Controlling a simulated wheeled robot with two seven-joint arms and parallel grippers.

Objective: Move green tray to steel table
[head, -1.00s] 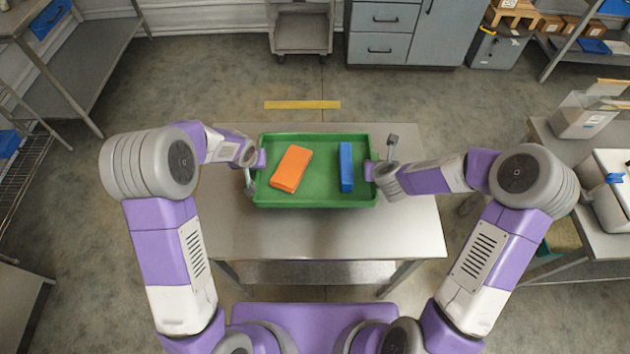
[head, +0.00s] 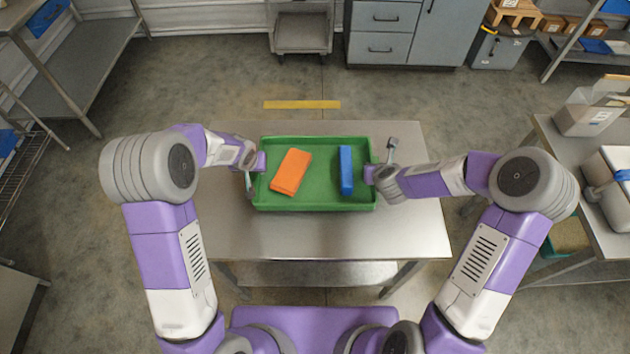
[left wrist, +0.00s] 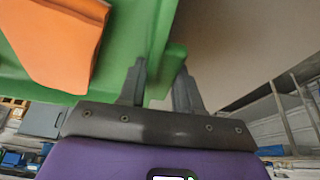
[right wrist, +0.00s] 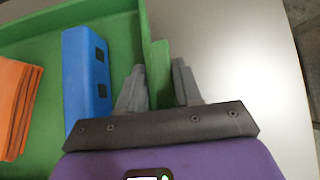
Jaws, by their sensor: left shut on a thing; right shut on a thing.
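The green tray (head: 318,203) is over the steel table (head: 320,238), level, with its long side across the view. I cannot tell whether it touches the tabletop. It holds an orange block (head: 291,172) on the left and a blue block (head: 346,170) on the right. My left gripper (head: 253,174) is shut on the tray's left wall; its fingers straddle the wall in the left wrist view (left wrist: 160,85). My right gripper (head: 376,173) is shut on the right wall, which shows between its fingers in the right wrist view (right wrist: 159,85).
A side bench (head: 602,215) with containers stands at the right. Metal shelving (head: 95,75) stands at the left. Grey drawers (head: 385,30) and a cart (head: 301,35) are at the back; the floor before them is clear.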

